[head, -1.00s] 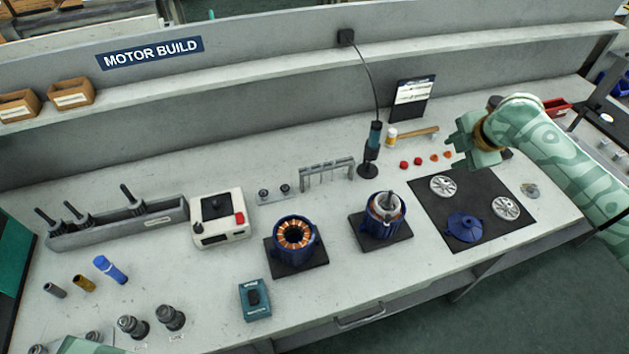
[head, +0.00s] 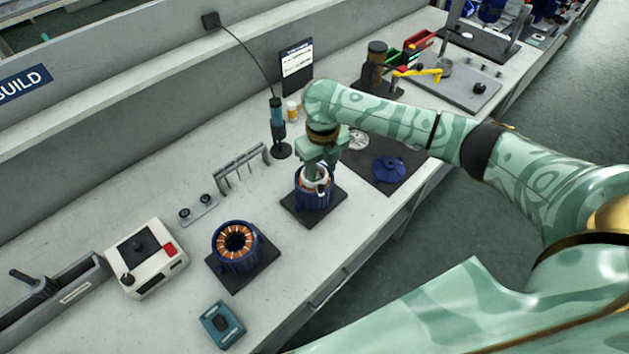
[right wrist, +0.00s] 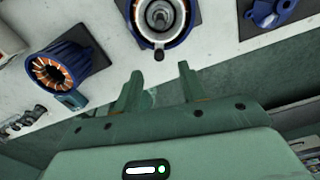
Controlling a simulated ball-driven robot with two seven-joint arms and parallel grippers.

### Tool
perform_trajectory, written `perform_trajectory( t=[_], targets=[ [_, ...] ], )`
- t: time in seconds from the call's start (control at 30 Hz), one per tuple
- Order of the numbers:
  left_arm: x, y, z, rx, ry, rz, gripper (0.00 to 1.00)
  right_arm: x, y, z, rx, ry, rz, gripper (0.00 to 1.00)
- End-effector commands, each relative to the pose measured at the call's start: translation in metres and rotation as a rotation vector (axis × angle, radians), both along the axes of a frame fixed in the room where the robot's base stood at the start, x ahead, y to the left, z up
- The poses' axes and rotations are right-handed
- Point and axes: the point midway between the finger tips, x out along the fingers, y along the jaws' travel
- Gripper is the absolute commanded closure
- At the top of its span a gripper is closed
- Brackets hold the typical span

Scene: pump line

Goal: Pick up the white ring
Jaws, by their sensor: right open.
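A white ring (right wrist: 140,17) sits around the top of the right-hand blue motor housing (right wrist: 133,38), about the metal shaft in its middle. In the head view the white ring (head: 315,185) shows partly below my right gripper (head: 320,168), and the rest is hidden behind it. In the right wrist view my right gripper (right wrist: 159,73) is open, with nothing between its fingers. The ring lies ahead of the fingertips, apart from them in that picture. My left gripper is out of view.
Another blue motor housing with copper windings (head: 236,243) stands to the left on a dark pad. A dark mat (head: 405,165) with a blue cover (head: 388,169) lies to the right. A grey rack (head: 240,168) and an upright tool (head: 278,130) stand behind.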

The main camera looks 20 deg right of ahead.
Motion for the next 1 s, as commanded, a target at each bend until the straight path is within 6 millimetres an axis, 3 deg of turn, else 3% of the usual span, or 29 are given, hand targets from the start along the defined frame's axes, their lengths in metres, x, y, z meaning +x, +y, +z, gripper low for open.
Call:
perform_trajectory(
  t=[0.17, 0.43, 0.73, 0.9, 1.0],
  targets=[
    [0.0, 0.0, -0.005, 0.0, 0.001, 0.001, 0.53, 0.0, 0.0, -0.015, 0.0, 0.0, -0.001, 0.59],
    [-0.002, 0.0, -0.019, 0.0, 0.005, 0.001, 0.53, 0.001, 0.002, -0.057, 0.001, 0.0, -0.001, 0.59],
    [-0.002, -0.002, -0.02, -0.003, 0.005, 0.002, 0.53, 0.001, 0.001, -0.062, -0.001, -0.003, 0.0, 0.59],
    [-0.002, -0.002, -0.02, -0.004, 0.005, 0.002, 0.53, 0.001, 0.001, -0.062, -0.001, -0.003, 0.0, 1.0],
    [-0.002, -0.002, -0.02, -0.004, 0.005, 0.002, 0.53, 0.001, 0.001, -0.061, -0.001, -0.003, 0.0, 1.0]
  ],
)
